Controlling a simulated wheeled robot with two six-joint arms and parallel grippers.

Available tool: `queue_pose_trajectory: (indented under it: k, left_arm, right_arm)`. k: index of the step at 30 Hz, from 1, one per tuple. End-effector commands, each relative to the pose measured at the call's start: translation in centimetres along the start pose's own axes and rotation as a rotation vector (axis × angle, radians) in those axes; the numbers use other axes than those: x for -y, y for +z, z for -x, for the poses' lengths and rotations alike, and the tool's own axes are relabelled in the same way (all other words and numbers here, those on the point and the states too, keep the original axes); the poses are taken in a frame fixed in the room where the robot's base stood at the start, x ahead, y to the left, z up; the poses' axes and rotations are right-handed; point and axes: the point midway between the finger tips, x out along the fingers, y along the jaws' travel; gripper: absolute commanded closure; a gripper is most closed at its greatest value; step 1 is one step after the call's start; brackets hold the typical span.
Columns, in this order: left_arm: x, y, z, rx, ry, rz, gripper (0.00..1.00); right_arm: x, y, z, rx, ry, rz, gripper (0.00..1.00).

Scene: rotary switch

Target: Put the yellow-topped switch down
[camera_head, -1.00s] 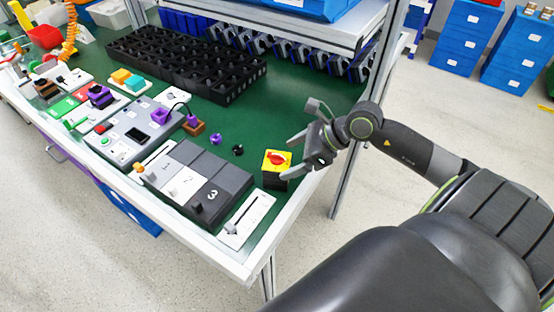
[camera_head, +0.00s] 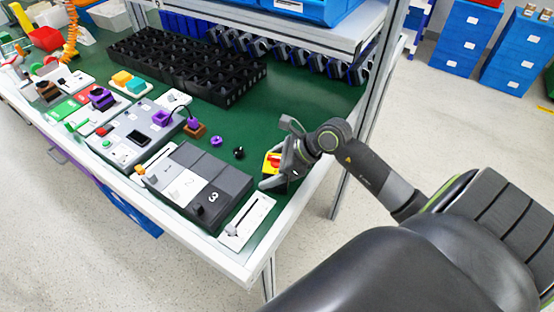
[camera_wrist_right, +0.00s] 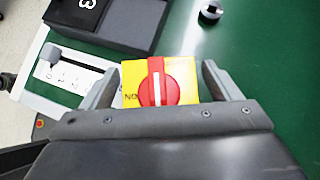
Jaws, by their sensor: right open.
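The yellow-topped switch (camera_head: 271,162) has a red rotary knob and stands on the green table near its right front edge, partly hidden by my right gripper (camera_head: 270,168) in the head view. In the right wrist view the yellow top and red knob (camera_wrist_right: 158,88) face the camera. The right gripper (camera_wrist_right: 158,85) is open, with one finger on each side of the switch. A small gap shows on the right, and the left finger looks close to the switch. My left gripper is not in view.
A dark grey numbered box (camera_head: 218,178) and a white slider panel (camera_head: 247,219) stand left of the switch. A black knob (camera_head: 239,152) and a purple piece (camera_head: 216,140) lie behind. A black grid tray (camera_head: 190,62) stands farther back. A frame post (camera_head: 372,100) rises at the right.

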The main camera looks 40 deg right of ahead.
Motion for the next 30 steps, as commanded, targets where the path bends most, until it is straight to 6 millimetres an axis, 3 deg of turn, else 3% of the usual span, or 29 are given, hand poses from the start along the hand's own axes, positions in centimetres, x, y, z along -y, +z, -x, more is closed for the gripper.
queue_pose_trajectory:
  k: [8, 21, 30]
  left_arm:
    - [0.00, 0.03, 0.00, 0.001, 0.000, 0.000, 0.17]
    - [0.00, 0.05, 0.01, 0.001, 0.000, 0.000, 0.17]
    - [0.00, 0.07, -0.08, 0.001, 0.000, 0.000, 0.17]
  right_arm:
    - [0.01, 0.00, -0.09, 0.000, 0.000, 0.001, 0.19]
    - [0.00, 0.06, -0.05, 0.002, 0.000, 0.001, 0.77]
    - [0.04, 0.77, 0.61, 0.003, -0.002, 0.006, 0.77]
